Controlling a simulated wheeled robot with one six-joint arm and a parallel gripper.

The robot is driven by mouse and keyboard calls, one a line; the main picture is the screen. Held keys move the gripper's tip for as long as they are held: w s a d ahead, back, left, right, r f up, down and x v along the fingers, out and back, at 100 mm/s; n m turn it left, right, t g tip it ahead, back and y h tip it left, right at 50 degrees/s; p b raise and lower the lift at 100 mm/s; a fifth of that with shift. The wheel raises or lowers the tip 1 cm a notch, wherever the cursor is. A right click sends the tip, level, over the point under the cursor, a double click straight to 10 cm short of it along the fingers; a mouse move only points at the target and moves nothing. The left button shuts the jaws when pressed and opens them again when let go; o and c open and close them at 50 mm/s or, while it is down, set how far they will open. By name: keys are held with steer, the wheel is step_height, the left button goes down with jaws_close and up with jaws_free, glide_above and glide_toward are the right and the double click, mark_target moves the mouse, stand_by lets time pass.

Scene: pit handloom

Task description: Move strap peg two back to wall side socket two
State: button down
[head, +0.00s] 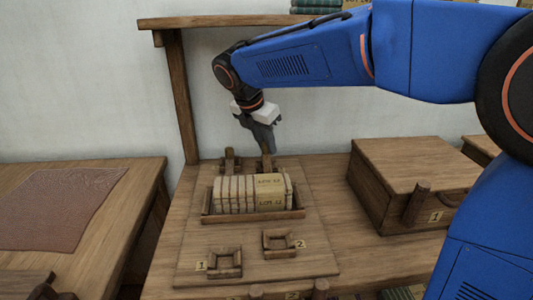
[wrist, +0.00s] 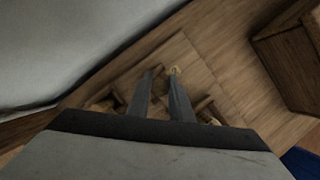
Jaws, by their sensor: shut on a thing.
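My gripper (head: 268,150) points down at the wall side of the wooden board, behind the row of cream blocks. It is shut on a brown wooden peg, strap peg two (head: 267,164), which shows just below the fingertips. The blocks hide its lower end and the wall side socket two, so I cannot tell how deep the peg sits. In the wrist view the gripper's two fingers (wrist: 163,80) show; the peg is not clear between them. The front socket 1 (head: 224,250) and front socket 2 (head: 278,234) are square wooden frames, both empty.
A tray (head: 251,217) of cream blocks stands just in front of my gripper. Another wooden peg (head: 230,158) stands to the left at the wall side. A wooden box (head: 420,165) is on the right. A post (head: 183,100) rises at the back left.

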mark_target(266, 153)
steer(key=shift+f, duration=1.55)
steer(key=shift+f, duration=0.1)
steer(key=c, duration=1.6)
jaws_free()
steer(key=v, duration=0.5)
steer(key=s+a, duration=0.8)
steer(key=shift+s+a, duration=0.2)
steer(key=shift+s, duration=0.05)
